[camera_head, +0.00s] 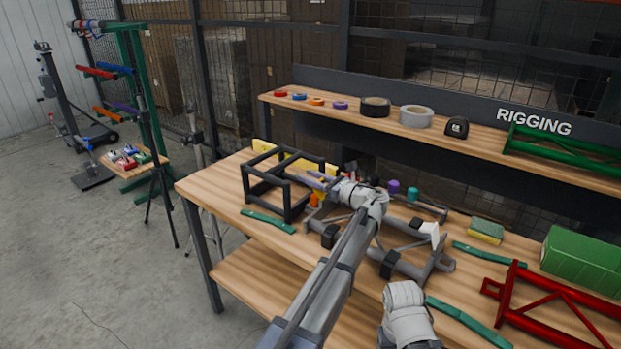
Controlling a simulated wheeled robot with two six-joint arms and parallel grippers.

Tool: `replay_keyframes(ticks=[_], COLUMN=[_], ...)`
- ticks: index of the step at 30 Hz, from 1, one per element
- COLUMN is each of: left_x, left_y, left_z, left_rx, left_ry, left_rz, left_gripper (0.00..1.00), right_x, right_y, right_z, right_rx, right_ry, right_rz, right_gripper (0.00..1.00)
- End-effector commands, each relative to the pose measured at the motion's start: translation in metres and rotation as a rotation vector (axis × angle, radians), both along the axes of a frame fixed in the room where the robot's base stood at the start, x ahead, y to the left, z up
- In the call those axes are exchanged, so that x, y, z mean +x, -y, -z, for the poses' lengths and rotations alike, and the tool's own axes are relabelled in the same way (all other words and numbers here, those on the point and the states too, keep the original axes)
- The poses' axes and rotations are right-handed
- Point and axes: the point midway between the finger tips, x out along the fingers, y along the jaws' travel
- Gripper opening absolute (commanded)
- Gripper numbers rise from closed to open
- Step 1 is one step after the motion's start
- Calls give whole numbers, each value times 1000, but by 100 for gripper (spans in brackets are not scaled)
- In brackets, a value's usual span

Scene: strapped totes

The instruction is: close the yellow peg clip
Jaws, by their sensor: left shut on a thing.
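My left gripper (324,184) reaches over the workbench from the lower middle, at the right side of a black cube-shaped frame (283,205). Its jaws are shut on a small yellow-orange piece (317,198), which looks like the yellow peg clip. The piece is small and partly covered by the gripper, so whether the clip is open or closed cannot be made out. Purple parts show at the fingertips. A grey tubular frame (409,266) with black blocks lies to the right, partly behind my left arm. My right gripper does not show.
Green straps (268,221), a sponge (487,231), a red frame (560,305) and a green box (583,262) lie on the workbench (232,186). A raised shelf behind holds tape rolls (416,116). A tripod tray (133,160) stands left, with open floor between.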

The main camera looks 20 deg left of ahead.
Motion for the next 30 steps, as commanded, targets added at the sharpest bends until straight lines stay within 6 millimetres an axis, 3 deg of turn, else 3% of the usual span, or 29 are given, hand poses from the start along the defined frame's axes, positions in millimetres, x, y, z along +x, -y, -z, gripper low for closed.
replay_keyframes(ticks=[5,16,30], left_x=[0,0,5], left_y=[0,-1,-15], left_z=[0,-1,15], left_rx=[0,-26,-334], left_ry=[0,-10,-120], left_rz=[0,0,-1], left_gripper=[0,0,0], right_x=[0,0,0], right_y=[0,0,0], right_z=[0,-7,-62], right_rx=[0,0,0], right_ry=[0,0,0], right_rz=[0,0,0], right_gripper=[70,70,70])
